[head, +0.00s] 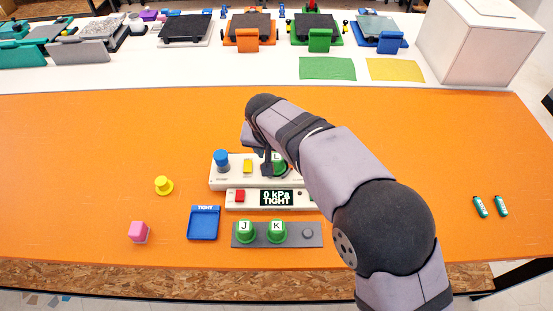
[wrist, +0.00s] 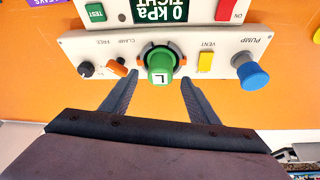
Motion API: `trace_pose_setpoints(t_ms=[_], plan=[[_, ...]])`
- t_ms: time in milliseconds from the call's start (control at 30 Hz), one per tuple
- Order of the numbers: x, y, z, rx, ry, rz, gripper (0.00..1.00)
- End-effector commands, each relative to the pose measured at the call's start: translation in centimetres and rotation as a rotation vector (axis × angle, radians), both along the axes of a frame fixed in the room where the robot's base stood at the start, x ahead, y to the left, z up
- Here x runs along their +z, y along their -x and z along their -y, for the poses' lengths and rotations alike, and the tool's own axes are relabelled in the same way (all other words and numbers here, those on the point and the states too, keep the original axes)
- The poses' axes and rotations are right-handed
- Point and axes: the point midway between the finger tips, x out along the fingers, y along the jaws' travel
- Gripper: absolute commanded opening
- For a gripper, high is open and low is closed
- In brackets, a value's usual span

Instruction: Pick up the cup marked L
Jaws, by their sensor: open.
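The green cup marked L (wrist: 160,65) sits in a round seat with orange pads at its sides, on the white pump panel (wrist: 82,45). In the head view the cup (head: 279,168) shows only partly, behind my arm. My gripper (wrist: 157,82) is open, its dark fingers on either side of and just short of the cup in the wrist view. It also shows in the head view (head: 266,165), above the panel. I cannot tell whether a finger touches the cup. Green cups J (head: 245,230) and K (head: 277,230) stand on a grey rack (head: 262,243).
The panel carries a blue pump knob (head: 221,160), a yellow vent button (head: 247,166) and an orange clamp lever (wrist: 115,67). The gauge display (head: 277,198) reads 0 kPa TIGHT. A blue TIGHT tray (head: 204,224) lies left of the rack. The orange table's left side is mostly clear.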

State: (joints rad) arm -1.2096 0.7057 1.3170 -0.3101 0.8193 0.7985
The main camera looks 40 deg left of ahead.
Motion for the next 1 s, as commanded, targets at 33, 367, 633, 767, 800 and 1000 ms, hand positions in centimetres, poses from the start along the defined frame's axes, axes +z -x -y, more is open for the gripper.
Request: trace_pose_setpoints(t_ms=[33, 367, 633, 767, 800, 1000], plan=[[-0.4, -0.3, -0.1, -0.001, 0.003, -0.001, 0.55], [-2.8, -1.2, -0.8, -0.001, -0.002, 0.0, 0.55], [-2.9, -1.1, -0.8, -0.001, -0.002, 0.0, 0.38], [-2.9, -1.1, -0.7, -0.001, -0.002, 0.0, 0.11], [-2.9, -1.1, -0.7, -0.001, -0.002, 0.0, 0.11], [-2.9, -1.1, -0.8, -0.001, -0.002, 0.0, 0.11]])
